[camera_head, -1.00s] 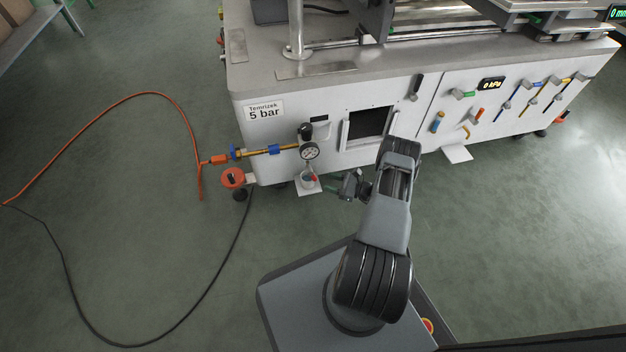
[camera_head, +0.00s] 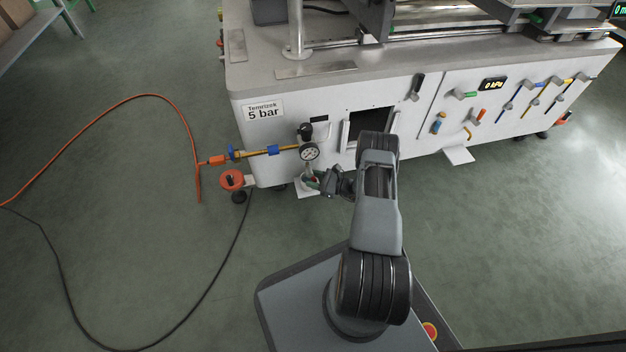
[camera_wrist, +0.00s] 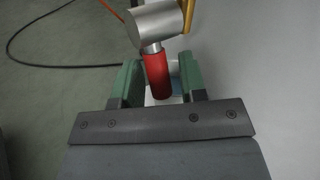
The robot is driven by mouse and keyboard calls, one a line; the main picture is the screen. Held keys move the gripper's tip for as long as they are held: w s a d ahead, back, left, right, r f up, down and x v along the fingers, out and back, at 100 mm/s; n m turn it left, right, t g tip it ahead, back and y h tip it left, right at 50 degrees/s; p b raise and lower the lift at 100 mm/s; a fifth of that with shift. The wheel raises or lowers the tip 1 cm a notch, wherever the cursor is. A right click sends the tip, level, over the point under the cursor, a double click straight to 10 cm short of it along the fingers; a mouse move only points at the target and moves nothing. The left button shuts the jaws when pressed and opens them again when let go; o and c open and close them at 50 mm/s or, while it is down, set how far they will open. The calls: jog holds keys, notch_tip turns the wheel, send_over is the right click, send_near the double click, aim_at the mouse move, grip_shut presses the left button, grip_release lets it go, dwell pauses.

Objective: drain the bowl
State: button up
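The bowl hangs under the round gauge (camera_head: 309,151) at the left front of the white cabinet; in the head view my gripper (camera_head: 316,182) partly hides that spot. In the wrist view a silver metal body (camera_wrist: 158,22) has a short stem and a red sleeve or handle (camera_wrist: 157,76) below it. My gripper (camera_wrist: 158,82) has its green fingers apart, one on each side of the red piece. A gap shows at the right finger; the left finger is very close, and contact cannot be told.
The white cabinet (camera_head: 285,135) stands close beside the gripper. A brass pipe with a blue fitting (camera_head: 273,150) runs left to an orange hose (camera_head: 150,96). A white plate (camera_head: 303,190) lies low under the gauge.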

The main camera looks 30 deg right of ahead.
grip_shut()
jog(key=shift+r, duration=0.1)
jog(key=d+r+n+g+h+p, duration=0.1)
jog(key=p, duration=0.1)
jog(key=shift+s+g+h+p, duration=0.1)
jog(key=shift+g+h+p, duration=0.3)
jog(key=shift+s+d+r+n+g+h+p, duration=0.1)
jog(key=shift+d+r+n+g+h+p, duration=0.4)
jog(key=shift+h, duration=1)
jog(key=shift+s+d+r+n+g+h+b, duration=0.15)
jog(key=shift+r+n+g+h, duration=0.55)
jog(key=shift+h, duration=0.8)
jog(key=shift+d+r+n+g+h+p, duration=0.4)
jog(key=shift+n+g+h, duration=0.4)
jog(key=shift+h, duration=0.7)
